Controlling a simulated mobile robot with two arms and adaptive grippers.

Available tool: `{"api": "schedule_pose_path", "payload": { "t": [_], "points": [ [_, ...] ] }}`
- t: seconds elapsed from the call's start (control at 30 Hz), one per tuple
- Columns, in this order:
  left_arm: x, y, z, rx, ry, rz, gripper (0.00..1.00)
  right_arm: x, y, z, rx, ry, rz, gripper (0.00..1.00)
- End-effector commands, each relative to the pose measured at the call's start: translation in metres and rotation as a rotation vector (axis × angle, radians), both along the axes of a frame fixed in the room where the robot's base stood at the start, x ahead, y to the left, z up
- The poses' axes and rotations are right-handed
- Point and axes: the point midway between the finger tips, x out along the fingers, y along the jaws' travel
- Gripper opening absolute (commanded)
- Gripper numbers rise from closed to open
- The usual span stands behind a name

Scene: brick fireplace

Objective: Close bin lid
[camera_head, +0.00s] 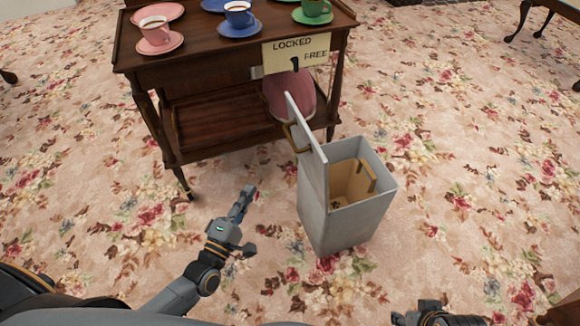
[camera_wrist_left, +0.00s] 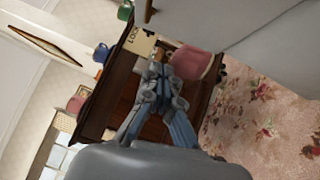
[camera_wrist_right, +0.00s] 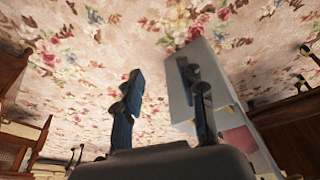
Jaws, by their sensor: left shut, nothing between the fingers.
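A grey bin (camera_head: 345,222) stands on the carpet with its top open. Its lid (camera_head: 308,150) stands up on the left edge of the opening, leaning a little left, with a brass handle (camera_head: 294,137) on its outer side. A tan object (camera_head: 350,183) shows inside the bin. My left gripper (camera_head: 247,220) is shut and empty, left of the bin and apart from it; its fingers come together in the left wrist view (camera_wrist_left: 160,75). My right gripper (camera_head: 435,312) is at the bottom edge, right of the bin. Its fingers are apart in the right wrist view (camera_wrist_right: 165,90), with the bin beyond.
A dark wooden cart (camera_head: 215,65) stands behind the bin, with pink, blue and green cups on saucers on top. A sign (camera_head: 296,53) reading LOCKED and FREE hangs on its front. A pink object (camera_head: 300,95) is partly hidden behind the lid. Carpet right of the bin is clear.

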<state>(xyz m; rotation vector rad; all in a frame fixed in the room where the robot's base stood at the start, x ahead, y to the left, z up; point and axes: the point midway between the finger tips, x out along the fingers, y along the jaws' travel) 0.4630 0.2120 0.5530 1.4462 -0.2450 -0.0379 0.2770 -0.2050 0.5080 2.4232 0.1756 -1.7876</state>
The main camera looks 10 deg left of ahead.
Motion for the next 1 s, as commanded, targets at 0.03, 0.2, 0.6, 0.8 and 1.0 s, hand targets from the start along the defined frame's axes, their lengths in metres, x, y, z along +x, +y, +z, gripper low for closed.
{"api": "schedule_pose_path", "payload": {
  "t": [0.03,0.2,0.6,0.8,1.0],
  "points": [
    [0.000,-0.001,0.003,-0.051,-0.025,-0.005,0.00,-0.003,0.000,0.003,0.000,-0.008,0.000,0.40],
    [0.003,-0.001,0.021,-0.136,-0.062,-0.013,0.00,-0.007,-0.001,0.018,0.001,-0.015,-0.001,0.40],
    [0.068,-0.012,0.036,-0.138,-0.064,-0.012,0.00,0.019,0.006,0.022,0.025,-0.136,0.008,0.40],
    [0.102,-0.024,0.046,-0.141,-0.062,-0.012,0.00,0.037,0.012,0.028,0.043,-0.219,0.015,0.40],
    [0.115,-0.043,0.053,-0.137,-0.060,-0.011,0.00,0.037,0.012,0.028,0.043,-0.219,0.015,0.40]
  ]
}}
